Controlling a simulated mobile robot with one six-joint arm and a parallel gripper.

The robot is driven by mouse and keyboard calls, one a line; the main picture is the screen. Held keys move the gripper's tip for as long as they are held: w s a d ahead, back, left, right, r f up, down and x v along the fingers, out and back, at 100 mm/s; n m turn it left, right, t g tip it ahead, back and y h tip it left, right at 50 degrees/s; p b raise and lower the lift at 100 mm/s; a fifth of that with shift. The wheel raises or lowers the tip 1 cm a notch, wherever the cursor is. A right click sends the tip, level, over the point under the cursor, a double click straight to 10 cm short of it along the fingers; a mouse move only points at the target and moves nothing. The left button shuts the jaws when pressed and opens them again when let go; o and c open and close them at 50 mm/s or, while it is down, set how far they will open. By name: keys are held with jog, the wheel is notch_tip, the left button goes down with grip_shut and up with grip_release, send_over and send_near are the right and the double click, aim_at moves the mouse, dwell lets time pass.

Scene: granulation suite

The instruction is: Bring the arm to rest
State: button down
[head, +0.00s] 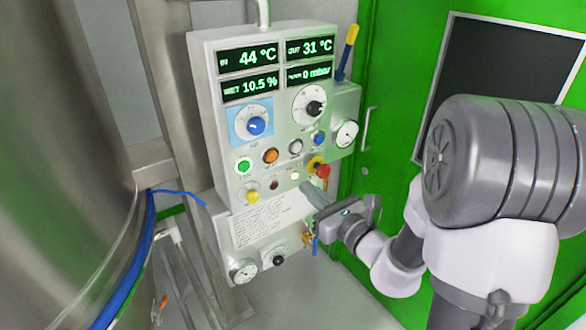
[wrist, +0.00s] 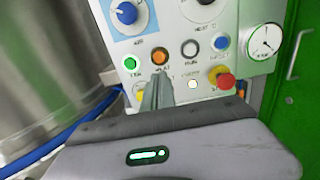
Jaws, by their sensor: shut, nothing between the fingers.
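My gripper (head: 306,188) is shut and empty, in front of the lower part of a pale control panel (head: 225,120). In the wrist view its closed fingers (wrist: 157,85) point at the panel, just below an orange button (wrist: 159,56). They cover part of the lower button row. I cannot tell whether the fingertips touch the panel. My arm reaches in from the right side of the head view.
A large steel vessel (head: 60,170) with a blue hose (head: 145,255) stands at the left. A red knob on a yellow base (head: 322,171) sticks out near my gripper. A green door (head: 390,90) with a handle (head: 367,128) is at the right.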

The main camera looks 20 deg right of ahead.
jog(key=s+a+r+n+g+y+b, duration=0.1)
jog(key=s+a+n+g+y, duration=0.4)
jog(key=a, duration=0.3)
jog(key=s+a+r+n+g+y+b, duration=0.1)
jog(key=s+a+n+g+y, duration=0.1)
jog(key=s+a+n+g, duration=0.4)
jog(key=s+a+f+n+g+h+b, duration=0.1)
jog(key=s+a+f+n+h, duration=0.15)
jog(key=s+n, duration=0.35)
jog(key=s+a+f+n+g+h+b, duration=0.1)
jog(key=s+f+n+g+h+b, duration=0.2)
jog(key=s+n, duration=0.35)
jog(key=s+d+n+t+h, duration=0.1)
jog(key=d+n+t+h, duration=0.2)
jog(key=d, duration=0.5)
jog(key=shift+s+d+r+n+t+h+p, duration=0.15)
jog(key=shift+s+d+n+t+h+p, duration=0.2)
jog(key=shift+n+h, duration=0.55)
